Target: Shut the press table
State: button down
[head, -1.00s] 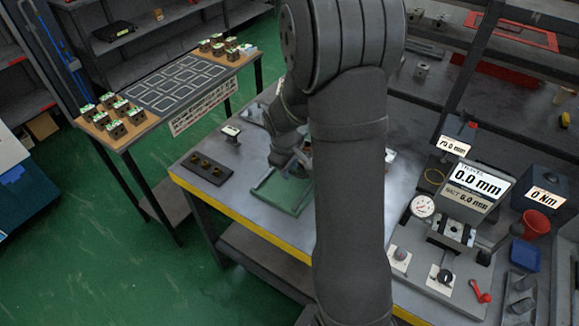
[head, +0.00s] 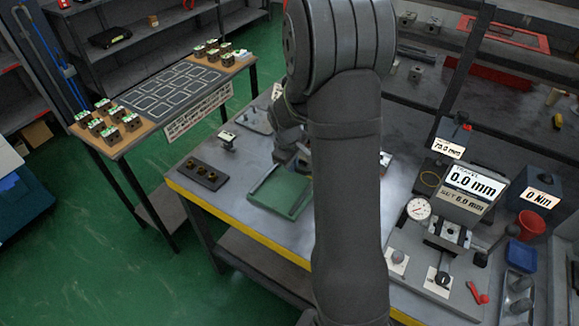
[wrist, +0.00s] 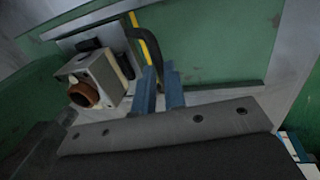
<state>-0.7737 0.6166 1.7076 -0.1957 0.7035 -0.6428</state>
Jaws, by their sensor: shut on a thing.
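My gripper (wrist: 161,90) shows two blue fingers close together in the wrist view. A dark bent strip (wrist: 170,75) runs down to the fingertips, and the fingers are shut on it as far as I can see. A pale block (wrist: 98,80) with a copper-coloured bore sits left of the fingers, against a black clamp-like part. In the head view my arm hides most of the gripper, just behind the green tray. I cannot tell which part is the press table. The instrument with the display (head: 470,188) reads 0.0 mm, on a grey plate at the right.
The green tray (head: 280,192) is empty on the bench. A dark holder (head: 203,176) with several round sockets stands left of it. A dial gauge (head: 418,209), a red funnel (head: 530,226) and a red-handled tool (head: 478,293) are at the right. A side table (head: 133,143) carries several blocks.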

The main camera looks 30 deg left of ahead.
jog(key=shift+w+r, duration=0.1)
jog(key=shift+w, duration=0.15)
jog(key=c, duration=1.5)
grip_release()
jog(key=s+r, duration=0.3)
jog(key=r, duration=1.4)
jog(key=shift+f, duration=0.1)
jog(key=w+f, duration=0.1)
jog(key=f, duration=0.4)
jog(key=w+f, duration=0.1)
jog(key=f, duration=0.5)
jog(key=w+f, duration=0.1)
jog(key=f, duration=0.5)
jog(key=shift+s, duration=0.4)
